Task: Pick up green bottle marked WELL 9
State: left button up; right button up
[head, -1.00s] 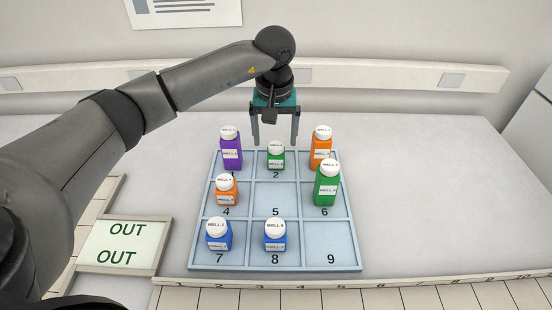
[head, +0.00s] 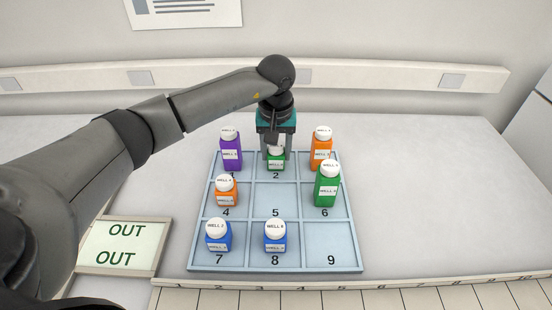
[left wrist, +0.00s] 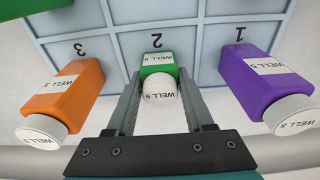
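The green bottle marked WELL 9 (left wrist: 159,65) stands upright in cell 2 of the blue tray (head: 275,212). Its white cap (left wrist: 160,90) and label face my left wrist camera. In the head view the green bottle (head: 276,160) is partly covered by my left gripper (head: 276,153). The gripper comes down from above, and its two fingers are apart, one on each side of the bottle. In the left wrist view the gripper (left wrist: 160,78) also has the bottle between its fingers, with no clear grip on it. My right gripper is out of view.
A purple bottle (head: 231,152) in cell 1 and an orange bottle (head: 321,150) in cell 3 flank it. A taller green bottle (head: 326,185) stands in cell 6. Cells 5 and 9 are empty. An OUT mat (head: 122,245) lies left of the tray.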

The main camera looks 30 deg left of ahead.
pick_arm(q)
grip_shut()
